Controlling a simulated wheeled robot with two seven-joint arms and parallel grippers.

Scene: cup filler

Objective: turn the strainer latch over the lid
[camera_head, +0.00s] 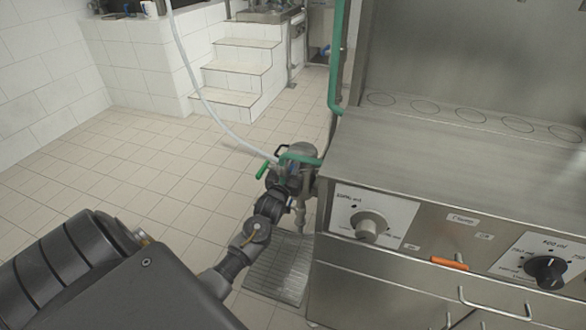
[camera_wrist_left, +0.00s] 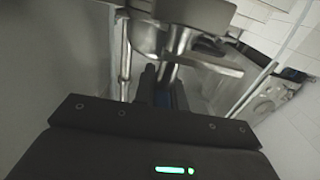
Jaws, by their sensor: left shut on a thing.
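The strainer (camera_head: 302,151) is a grey metal housing at the left side of the steel machine in the head view. Green-handled parts sit around its top. My left gripper (camera_head: 293,182) is at its near side and covers part of it. In the left wrist view, the dark fingers (camera_wrist_left: 166,82) are closed around a slim metal bar, which appears to be the latch (camera_wrist_left: 178,42), beneath the metal housing (camera_wrist_left: 190,12). The latch is hidden by the gripper in the head view, and I cannot tell how far it is turned. My right gripper is out of view.
The steel machine (camera_head: 440,160) stands close on the right, with knobs and an orange switch (camera_head: 449,263) on its front. A white hose (camera_head: 205,100) runs to the strainer. A grate (camera_head: 280,270) lies on the floor below. Tiled floor is clear to the left.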

